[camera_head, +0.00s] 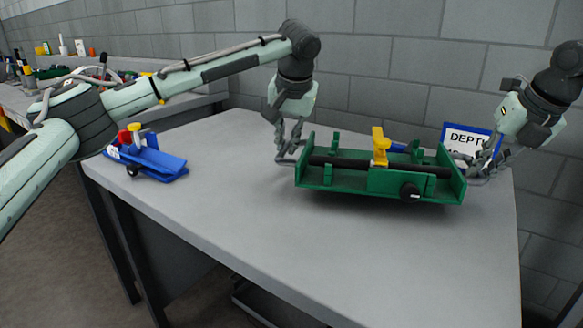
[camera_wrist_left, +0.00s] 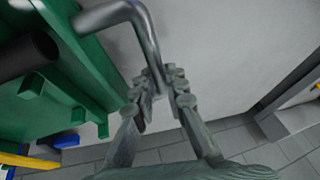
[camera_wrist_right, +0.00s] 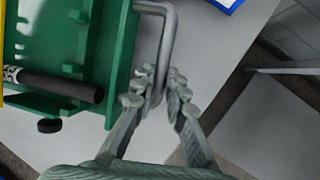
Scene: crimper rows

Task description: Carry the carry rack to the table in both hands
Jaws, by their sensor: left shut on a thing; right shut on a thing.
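The carry rack is a green tray-like frame (camera_head: 343,189) with a black bar along it and a grey metal handle at each end. In the head view it is over the grey table (camera_head: 260,235); I cannot tell whether it touches the top. My left gripper (camera_head: 287,150) is shut on the rack's left handle (camera_wrist_left: 150,45). My right gripper (camera_head: 487,170) is shut on the right handle (camera_wrist_right: 167,45). A yellow piece (camera_head: 380,147) and a blue piece (camera_head: 398,147) show at the rack's middle, and a black knob (camera_head: 409,192) is on its front.
A blue fixture (camera_head: 155,160) with red and yellow parts sits at the table's left edge. A blue-framed "DEPT" sign (camera_head: 467,139) stands behind the rack's right end. A block wall closes the back. The table's front is clear. A cluttered bench (camera_head: 60,92) is at far left.

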